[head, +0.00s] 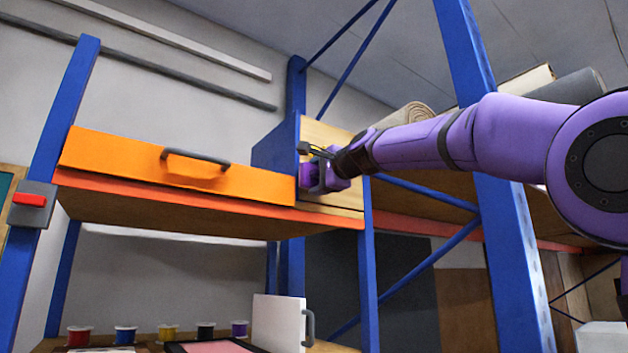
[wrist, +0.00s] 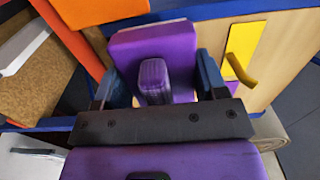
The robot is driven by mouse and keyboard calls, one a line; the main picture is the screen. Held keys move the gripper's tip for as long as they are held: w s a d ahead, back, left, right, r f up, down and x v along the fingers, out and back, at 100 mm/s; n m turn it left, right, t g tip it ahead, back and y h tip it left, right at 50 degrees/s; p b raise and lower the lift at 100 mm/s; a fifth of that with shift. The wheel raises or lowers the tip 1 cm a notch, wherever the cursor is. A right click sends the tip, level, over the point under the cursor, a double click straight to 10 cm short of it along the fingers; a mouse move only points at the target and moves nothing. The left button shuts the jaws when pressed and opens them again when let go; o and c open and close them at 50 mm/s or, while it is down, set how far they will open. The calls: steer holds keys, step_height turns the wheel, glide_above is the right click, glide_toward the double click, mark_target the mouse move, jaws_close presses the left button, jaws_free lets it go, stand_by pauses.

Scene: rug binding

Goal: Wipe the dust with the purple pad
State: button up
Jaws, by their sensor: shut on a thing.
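The purple pad (wrist: 155,40) is in my gripper (wrist: 156,84) in the wrist view. In the head view my gripper (head: 318,170) is at the shelf, in front of a light wooden panel (head: 335,143) and just right of the orange drawer front. The pad shows there only as a small dark purple patch (head: 306,174). I cannot make out any dust in either view, and the pad's far face is hidden. I cannot tell whether it touches a surface.
An orange drawer (head: 125,160) with a grey handle is left of my gripper. A yellow plate with a lever (wrist: 245,50) is on the wooden panel. Blue posts (head: 488,150) frame the shelf. Rolled rugs (head: 405,117) lie behind my arm. Several spools (head: 125,335) stand below.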

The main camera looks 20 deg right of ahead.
steer(key=shift+v, duration=1.9)
steer(key=shift+s+d, duration=0.1)
steer(key=shift+s, duration=0.05)
steer(key=v, duration=0.2)
steer(key=shift+s+d, duration=0.1)
steer(key=shift+s, duration=0.25)
steer(key=shift+d, duration=0.1)
